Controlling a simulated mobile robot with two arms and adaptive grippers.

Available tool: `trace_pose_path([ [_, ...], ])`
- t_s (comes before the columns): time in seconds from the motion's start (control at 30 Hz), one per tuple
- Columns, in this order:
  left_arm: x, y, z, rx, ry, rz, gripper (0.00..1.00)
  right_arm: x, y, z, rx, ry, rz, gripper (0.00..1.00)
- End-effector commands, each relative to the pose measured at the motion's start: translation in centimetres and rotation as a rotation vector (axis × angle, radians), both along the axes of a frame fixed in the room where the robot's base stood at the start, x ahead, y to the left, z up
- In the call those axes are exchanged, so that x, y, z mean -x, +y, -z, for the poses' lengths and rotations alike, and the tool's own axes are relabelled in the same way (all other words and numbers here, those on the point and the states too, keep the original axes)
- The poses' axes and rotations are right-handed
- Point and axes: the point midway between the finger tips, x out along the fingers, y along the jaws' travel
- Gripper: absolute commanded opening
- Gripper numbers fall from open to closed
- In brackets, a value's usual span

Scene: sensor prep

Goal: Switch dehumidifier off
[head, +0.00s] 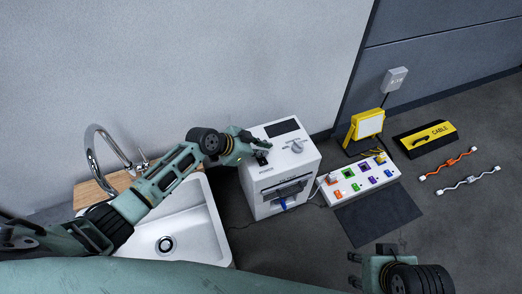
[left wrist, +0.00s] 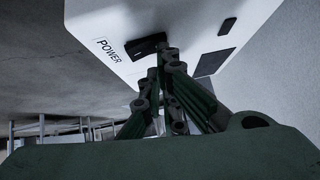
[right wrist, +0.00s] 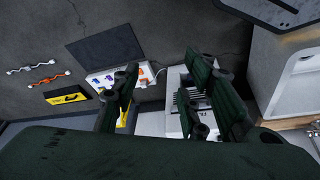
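The white dehumidifier (head: 305,165) stands on the floor right of the sink, with a grey dial (head: 291,146) and a dark grille on top. In the left wrist view, a black rocker switch (left wrist: 146,44) sits beside the POWER label (left wrist: 107,49). My left gripper (head: 262,152) is at the top left of the dehumidifier, its fingers drawn together and empty. In the left wrist view its tips (left wrist: 160,68) are right at the switch; I cannot tell whether they touch it. My right gripper (head: 370,257) is open and empty, low at the right, away from the dehumidifier.
A sink (head: 190,225) with a tap is left of the dehumidifier. A dark mat (head: 380,217) lies in front of the panel.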

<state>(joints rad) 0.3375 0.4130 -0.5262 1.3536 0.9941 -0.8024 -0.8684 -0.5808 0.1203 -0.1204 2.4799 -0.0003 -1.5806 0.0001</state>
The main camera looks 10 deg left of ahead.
Motion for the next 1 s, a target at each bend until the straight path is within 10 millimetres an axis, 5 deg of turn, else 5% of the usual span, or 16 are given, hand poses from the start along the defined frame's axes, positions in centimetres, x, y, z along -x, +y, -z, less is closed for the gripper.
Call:
trace_pose_path([
  [0.73, 1.5, -1.0, 0.1, 0.000, 0.011, 0.004, 0.00, -0.2, 0.0, -1.2, -0.001, -0.006, 0.000, 0.40],
  [1.0, 1.4, -1.5, -1.6, 0.001, 0.005, 0.002, 0.00, -1.2, 0.2, 3.0, 0.001, 0.024, -0.001, 0.40],
])
